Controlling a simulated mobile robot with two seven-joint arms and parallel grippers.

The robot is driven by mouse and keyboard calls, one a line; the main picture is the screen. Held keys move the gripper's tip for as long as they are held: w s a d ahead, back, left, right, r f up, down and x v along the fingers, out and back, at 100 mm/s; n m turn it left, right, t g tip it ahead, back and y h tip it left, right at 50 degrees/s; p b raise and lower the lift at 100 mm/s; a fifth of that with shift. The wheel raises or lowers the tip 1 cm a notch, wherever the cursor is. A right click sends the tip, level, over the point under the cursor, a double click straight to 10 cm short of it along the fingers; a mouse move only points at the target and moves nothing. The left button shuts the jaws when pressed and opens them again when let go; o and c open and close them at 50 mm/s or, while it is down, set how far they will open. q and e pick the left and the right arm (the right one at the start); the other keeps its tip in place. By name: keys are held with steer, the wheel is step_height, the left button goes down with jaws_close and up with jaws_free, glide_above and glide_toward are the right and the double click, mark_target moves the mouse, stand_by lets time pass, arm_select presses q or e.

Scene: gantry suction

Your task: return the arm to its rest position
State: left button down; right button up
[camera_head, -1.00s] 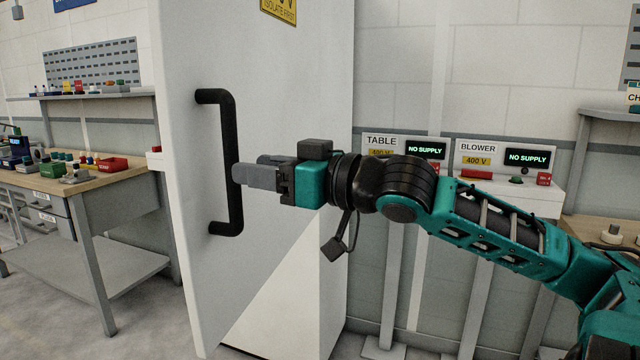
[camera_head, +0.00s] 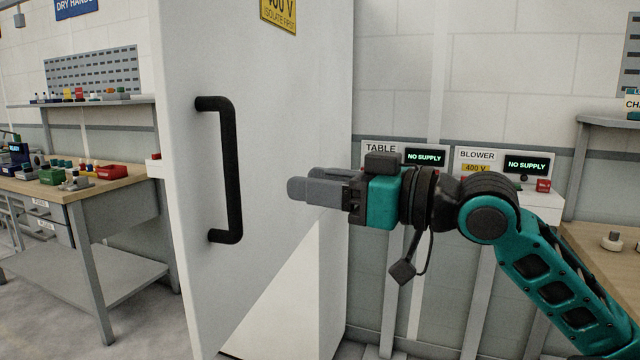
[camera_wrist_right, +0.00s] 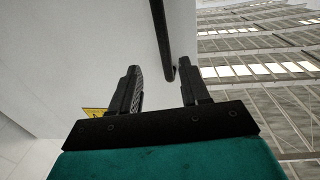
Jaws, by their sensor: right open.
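My right gripper (camera_head: 312,186) is in the middle of the head view, its arm reaching in from the right. It is open and empty, to the right of the black door handle (camera_head: 232,170) and apart from it. In the right wrist view the two fingers (camera_wrist_right: 160,88) stand apart with nothing held between them. The handle shows beyond them as a dark bar (camera_wrist_right: 162,40). The handle is fixed to a white cabinet door (camera_head: 190,280), which stands open. My left gripper is not in view.
A workbench (camera_head: 120,190) with small parts and a red bin (camera_head: 110,172) stands at the left. Behind my right arm are the TABLE and BLOWER supply boxes (camera_head: 540,205), both displays reading NO SUPPLY. Another bench (camera_head: 590,260) is at the right.

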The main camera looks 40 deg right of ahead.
stand_by(0.4)
steer(key=w+d+f+m+h, duration=0.2)
steer(key=d+f, duration=0.1)
steer(key=f, duration=0.4)
steer(key=w+d+f+m+h, duration=0.2)
steer(key=d+f, duration=0.1)
steer(key=f, duration=0.4)
step_height(320, 180, down, 18)
steer(key=s+a+g+h+p, duration=0.1)
steer(key=s+a+g+h, duration=0.1)
steer(key=g, duration=0.1)
steer(key=s+a+f+n+g+y, duration=0.1)
steer(key=s+a+f, duration=0.3)
steer(key=a+f, duration=0.4)
steer(key=s+a+f+n+g, duration=0.1)
steer(key=s+a+f, duration=0.3)
steer(key=a+f, duration=0.5)
steer(key=shift+a+n+g+y+p, duration=0.35)
steer(key=shift+a+g, duration=0.25)
steer(key=shift+a, duration=0.6)
steer(key=shift+s, duration=0.1)
